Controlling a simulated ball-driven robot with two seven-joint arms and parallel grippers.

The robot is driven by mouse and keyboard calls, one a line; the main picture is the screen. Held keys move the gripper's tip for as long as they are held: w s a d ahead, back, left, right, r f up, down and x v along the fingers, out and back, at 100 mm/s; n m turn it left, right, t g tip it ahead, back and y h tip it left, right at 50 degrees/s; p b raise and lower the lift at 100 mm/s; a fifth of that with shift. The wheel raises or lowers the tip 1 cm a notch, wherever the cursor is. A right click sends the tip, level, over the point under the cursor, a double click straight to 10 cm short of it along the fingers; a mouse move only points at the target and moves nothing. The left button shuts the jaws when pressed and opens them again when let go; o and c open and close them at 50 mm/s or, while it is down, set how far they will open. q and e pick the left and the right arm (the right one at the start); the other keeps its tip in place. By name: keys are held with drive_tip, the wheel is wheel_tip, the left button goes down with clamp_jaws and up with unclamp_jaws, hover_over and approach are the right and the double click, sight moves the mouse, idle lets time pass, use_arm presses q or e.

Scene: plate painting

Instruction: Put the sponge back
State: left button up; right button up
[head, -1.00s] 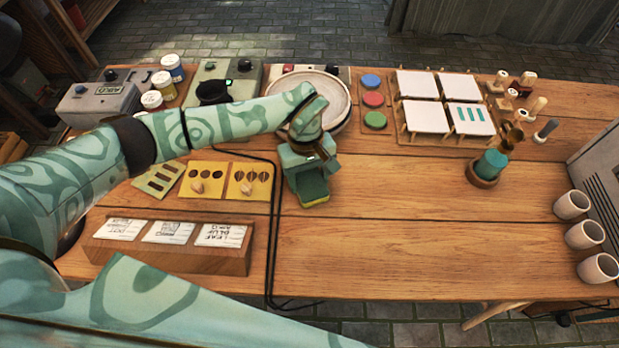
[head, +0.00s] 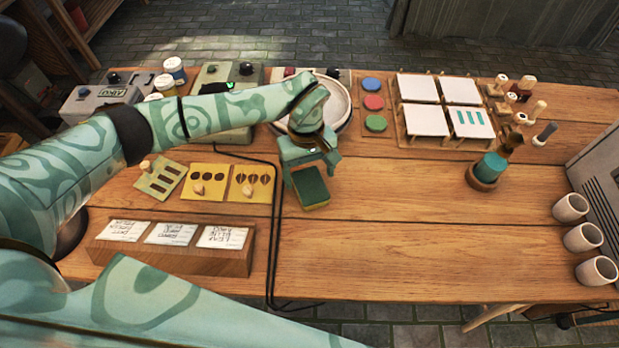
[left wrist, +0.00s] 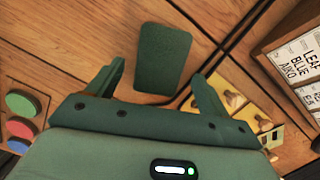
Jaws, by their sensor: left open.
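The sponge (head: 312,188), dark green on top with a yellow lower layer, lies flat on the wooden table, left of the middle. My left gripper (head: 311,162) is open and empty just above and behind it. In the left wrist view the sponge (left wrist: 163,58) shows whole, beyond and between the spread fingers of my left gripper (left wrist: 158,72), with a gap to them. My right gripper is not in view.
A pale round plate (head: 343,117) is partly hidden behind my left arm. Yellow stencils (head: 205,182) and a wooden card holder (head: 180,257) lie to the left, past a black cable (head: 270,225). White tiles (head: 418,88) and cups (head: 582,237) are right. The front middle is clear.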

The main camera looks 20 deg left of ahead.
sight(307, 177)
use_arm(q)
wheel_tip(307, 177, up, 9)
drive_tip(key=w+p, duration=0.1)
drive_tip(key=shift+a, duration=0.4)
drive_tip(key=shift+f+p, duration=0.1)
drive_tip(key=shift+p, duration=0.2)
